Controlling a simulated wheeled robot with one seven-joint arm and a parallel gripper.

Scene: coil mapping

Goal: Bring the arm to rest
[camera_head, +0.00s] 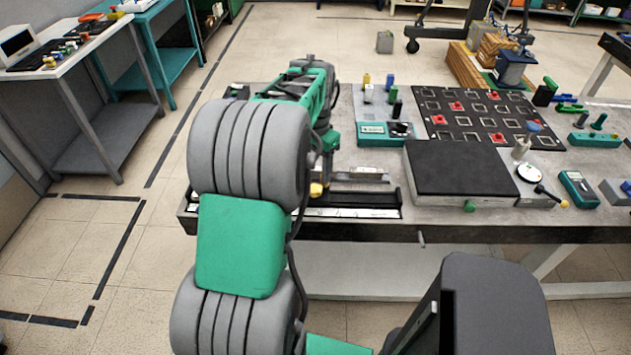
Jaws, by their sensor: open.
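My arm rises from the bottom of the head view as large grey joints and green links. It bends over the left end of the workbench (345,235). Its far links and wrist hang above the bench's left part, beside a dark rail-like fixture (362,198). My gripper's fingers cannot be made out; the large grey joint and the arm's own links hide that spot. No held object shows.
On the bench stand a black flat-topped box (460,167), a black board with red pieces (480,110), a teal meter (385,133) and a round dial gauge (530,172). A side table (80,45) stands at left. Open floor (110,240) lies between.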

